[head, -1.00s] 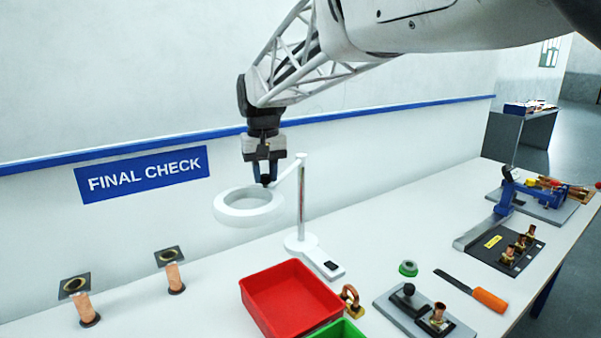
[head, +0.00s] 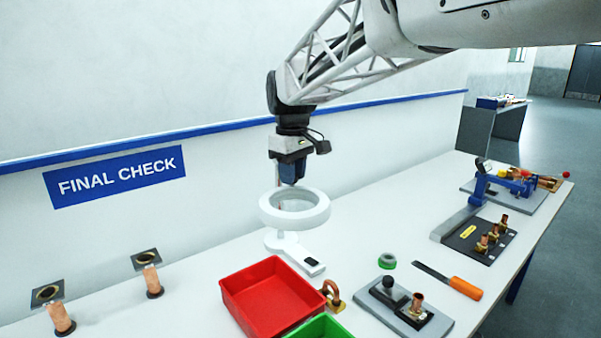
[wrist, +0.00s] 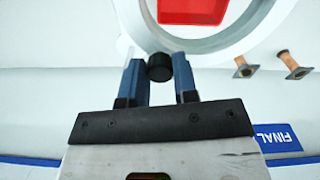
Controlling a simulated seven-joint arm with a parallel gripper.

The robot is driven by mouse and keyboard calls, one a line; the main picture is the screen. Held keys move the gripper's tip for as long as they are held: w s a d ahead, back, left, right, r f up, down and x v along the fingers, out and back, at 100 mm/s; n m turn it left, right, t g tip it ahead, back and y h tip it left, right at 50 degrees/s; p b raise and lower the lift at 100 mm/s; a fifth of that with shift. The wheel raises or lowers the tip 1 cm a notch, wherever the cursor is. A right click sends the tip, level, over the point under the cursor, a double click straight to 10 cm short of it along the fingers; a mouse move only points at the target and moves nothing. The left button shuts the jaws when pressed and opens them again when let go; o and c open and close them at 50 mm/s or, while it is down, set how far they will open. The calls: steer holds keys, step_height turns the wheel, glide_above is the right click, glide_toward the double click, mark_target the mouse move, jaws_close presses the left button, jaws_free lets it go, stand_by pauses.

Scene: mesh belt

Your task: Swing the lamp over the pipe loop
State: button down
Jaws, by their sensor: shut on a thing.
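The lamp is a white ring head (head: 295,222) on a post and a flat white base (head: 285,245) at the back of the bench. The ring hangs above the base, in front of the post. My gripper (head: 291,180) is just behind the ring in the head view. In the wrist view my gripper (wrist: 158,68) is shut on a black knob (wrist: 159,66) at the ring's edge; the ring also shows there (wrist: 222,48). The pipe loop (head: 333,295) is a bent copper piece on the bench, right of the red bin. The ring is behind and left of it, not over it.
A red bin (head: 270,293) and a green bin (head: 322,328) stand in front of the lamp. Copper pieces (head: 61,318) stand at left.

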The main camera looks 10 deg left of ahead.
steer(key=shift+w+d+r+n, duration=0.1)
steer(key=shift+w+d+n, duration=0.2)
steer(key=shift+d, duration=0.3)
steer(key=shift+w+d+f+n, duration=0.1)
steer(key=shift+w+d+n, duration=0.2)
steer(key=shift+d, duration=0.3)
steer(key=shift+w+d+r+n, duration=0.1)
steer(key=shift+w+d+n, duration=0.15)
steer(key=shift+d, duration=0.35)
steer(key=c, duration=0.9)
jaws_free()
steer(key=shift+r, duration=0.1)
steer(key=shift+r, duration=3.75)
steer(key=shift+s, duration=0.1)
